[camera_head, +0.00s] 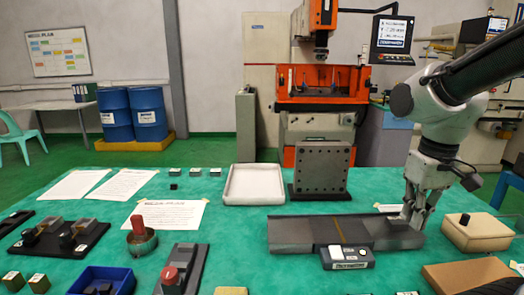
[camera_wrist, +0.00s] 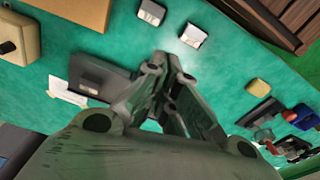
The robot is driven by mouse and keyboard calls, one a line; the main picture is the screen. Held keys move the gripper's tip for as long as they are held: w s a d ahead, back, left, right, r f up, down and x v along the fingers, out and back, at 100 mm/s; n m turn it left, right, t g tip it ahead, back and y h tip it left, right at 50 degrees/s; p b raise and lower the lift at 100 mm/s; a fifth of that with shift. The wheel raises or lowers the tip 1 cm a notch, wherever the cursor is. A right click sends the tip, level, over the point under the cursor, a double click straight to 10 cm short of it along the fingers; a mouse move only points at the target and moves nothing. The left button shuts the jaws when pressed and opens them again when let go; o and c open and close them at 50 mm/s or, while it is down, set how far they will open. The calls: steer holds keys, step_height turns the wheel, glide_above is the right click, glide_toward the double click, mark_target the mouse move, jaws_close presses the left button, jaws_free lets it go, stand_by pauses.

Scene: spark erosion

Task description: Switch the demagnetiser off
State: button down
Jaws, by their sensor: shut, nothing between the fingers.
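A long flat grey unit with a brown stripe (camera_head: 300,232) lies on the green table in the head view; it looks like the demagnetiser, but I cannot read a name on it. A small dark box with a white label (camera_head: 347,257) sits at its front edge. My gripper (camera_head: 408,214) points down over the unit's right end, beside a small grey block (camera_head: 400,226). Whether it touches is unclear. In the wrist view my gripper (camera_wrist: 168,75) is shut and empty, and it partly hides a dark unit (camera_wrist: 95,72). The switch position is not readable.
A drilled upright plate (camera_head: 322,168) and white tray (camera_head: 232,185) stand behind. A red-button unit (camera_head: 184,270) is left.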

steer(key=s+d+r+m+t, duration=0.2)
steer(key=s+d+r+t, duration=0.1)
steer(key=r, duration=0.3)
steer(key=shift+s+d+t, duration=0.3)
steer(key=shift+s+d, duration=0.45)
steer(key=shift+s, duration=0.15)
